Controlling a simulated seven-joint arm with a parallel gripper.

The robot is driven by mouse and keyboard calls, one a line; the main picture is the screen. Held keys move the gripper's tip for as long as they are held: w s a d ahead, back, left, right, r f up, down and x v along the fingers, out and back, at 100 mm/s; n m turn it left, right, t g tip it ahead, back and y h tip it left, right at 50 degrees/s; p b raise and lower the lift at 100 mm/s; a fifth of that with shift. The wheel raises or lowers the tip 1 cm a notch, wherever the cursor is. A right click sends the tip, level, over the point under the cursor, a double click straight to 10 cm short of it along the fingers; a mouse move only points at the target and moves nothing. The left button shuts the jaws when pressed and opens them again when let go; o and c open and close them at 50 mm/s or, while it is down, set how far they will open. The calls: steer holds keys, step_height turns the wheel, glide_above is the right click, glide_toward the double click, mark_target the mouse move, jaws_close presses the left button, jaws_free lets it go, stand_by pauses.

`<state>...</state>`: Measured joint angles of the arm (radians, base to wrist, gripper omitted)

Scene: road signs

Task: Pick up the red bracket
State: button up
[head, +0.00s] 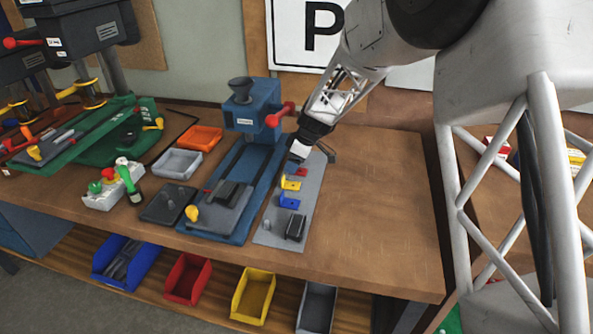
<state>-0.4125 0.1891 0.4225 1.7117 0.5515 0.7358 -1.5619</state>
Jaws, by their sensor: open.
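The red bracket (301,172) is a small piece on the grey plate (272,235), at the far end of a row of brackets. It is partly hidden by my gripper. My gripper (313,156) is open, pointing down just above and behind the red bracket in the picture. I cannot tell whether a finger touches it. Nothing shows held between the fingers.
A yellow bracket (291,184) and a blue bracket (289,202) stand nearer on the plate, with a dark block (295,228) at its front. A blue press (252,118) stands close on the left. The wooden table (380,215) is clear on the right.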

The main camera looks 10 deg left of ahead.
steer(key=shift+x, duration=0.8)
steer(key=c, duration=1)
steer(key=shift+r, duration=0.2)
steer(key=shift+r, duration=1.45)
steer(key=shift+s+d+r, duration=0.1)
steer(key=shift+s+r, duration=0.15)
steer(key=s+d, duration=0.2)
steer(key=s, duration=0.2)
steer(key=s+d+r, duration=0.1)
steer(key=s+d, duration=0.1)
steer(key=s, duration=0.3)
steer(key=s+d, duration=0.3)
steer(key=s, duration=0.1)
steer(key=shift+s+d+r, duration=0.1)
steer(key=shift+s+r, duration=0.05)
steer(key=shift+s, duration=0.2)
